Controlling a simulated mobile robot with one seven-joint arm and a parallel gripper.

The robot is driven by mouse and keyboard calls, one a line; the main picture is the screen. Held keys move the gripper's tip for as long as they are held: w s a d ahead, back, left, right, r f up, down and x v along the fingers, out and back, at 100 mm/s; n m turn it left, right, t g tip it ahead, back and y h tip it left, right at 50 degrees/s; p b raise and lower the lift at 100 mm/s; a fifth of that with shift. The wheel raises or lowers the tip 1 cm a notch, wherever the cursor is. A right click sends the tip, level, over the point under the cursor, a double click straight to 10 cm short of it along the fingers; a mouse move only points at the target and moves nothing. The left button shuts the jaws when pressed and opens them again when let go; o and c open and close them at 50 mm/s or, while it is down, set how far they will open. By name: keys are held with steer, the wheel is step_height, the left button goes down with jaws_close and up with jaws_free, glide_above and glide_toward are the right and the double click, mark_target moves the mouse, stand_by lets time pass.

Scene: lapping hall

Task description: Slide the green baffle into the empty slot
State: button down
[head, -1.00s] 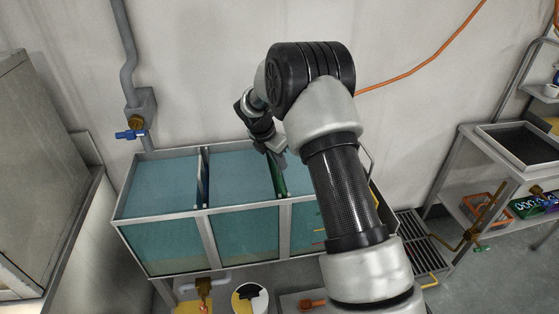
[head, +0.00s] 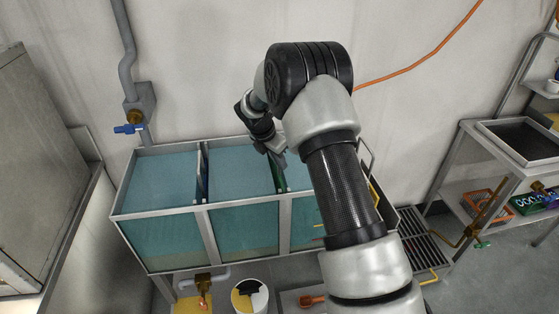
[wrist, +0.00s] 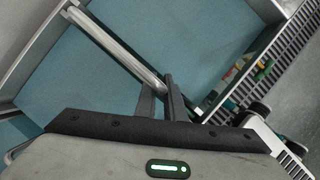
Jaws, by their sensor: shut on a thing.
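A long tank (head: 206,211) holds blue-green liquid and is split crosswise into compartments. In the head view my gripper (head: 279,160) is over the tank's second crosswise divider line. It is shut on the green baffle (head: 280,180), which shows only as a thin upright green sliver below the jaws. The baffle stands at that divider line, its lower part hidden by the tank and liquid. I cannot tell how deep it sits. In the wrist view the fingers (wrist: 163,92) meet the end of a pale bar (wrist: 118,52) across the tank; the slot itself is not clear.
Another divider (head: 203,172) stands to the left. A pipe with a blue-handled valve (head: 128,129) is on the wall behind. A bucket (head: 249,297) is below the tank. A floor grate (head: 426,250) and a shelf table (head: 490,150) are at right.

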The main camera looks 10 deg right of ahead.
mark_target(279, 174)
steer(key=shift+w+f+b, duration=0.1)
steer(key=shift+f+b, duration=1.55)
steer(key=shift+f, duration=1.5)
steer(key=c, duration=1.8)
jaws_free()
steer(key=shift+o, duration=0.2)
steer(key=shift+s+f, duration=0.2)
steer(key=p+v, duration=0.2)
steer(key=v, duration=1.5)
steer(key=shift+r, duration=0.4)
steer(key=shift+w, duration=0.1)
